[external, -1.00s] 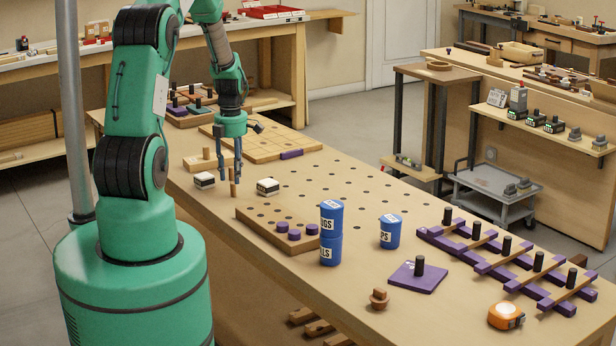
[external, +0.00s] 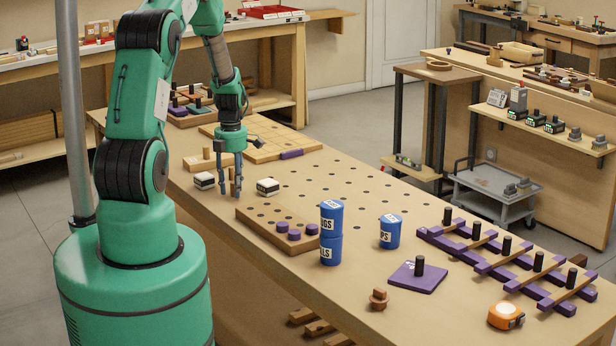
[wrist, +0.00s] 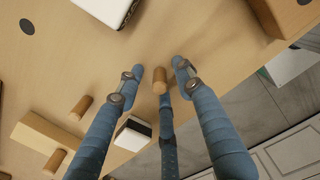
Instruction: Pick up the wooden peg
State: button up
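The wooden peg (wrist: 160,82) stands between my gripper's three blue fingers in the wrist view. In the external view the peg (external: 232,188) is partly hidden behind the fingers. My gripper (external: 231,190) points down, with its fingertips low over the bench around the peg. In the wrist view my gripper (wrist: 158,80) is open, with visible gaps between the two nearer fingers and the peg. The third finger lies behind or close beside the peg; I cannot tell whether it touches.
White-and-black blocks stand left (external: 204,180) and right (external: 267,186) of my gripper. A holed board with purple discs (external: 252,221) lies in front. Blue cans (external: 331,220) stand further right. A small wooden block with a peg (external: 200,165) is behind.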

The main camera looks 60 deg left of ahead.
aim_at(233, 183)
jog(key=c, duration=0.8)
jog(key=shift+r, duration=0.15)
jog(key=shift+r, duration=0.5)
notch_tip(233, 183, up, 2)
jog(key=shift+r+p, duration=0.1)
jog(key=shift+p, duration=0.25)
jog(key=s+d+r+p, duration=0.1)
jog(key=s+d, duration=1)
jog(key=shift+s+r, duration=0.25)
jog(key=shift+s, duration=0.1)
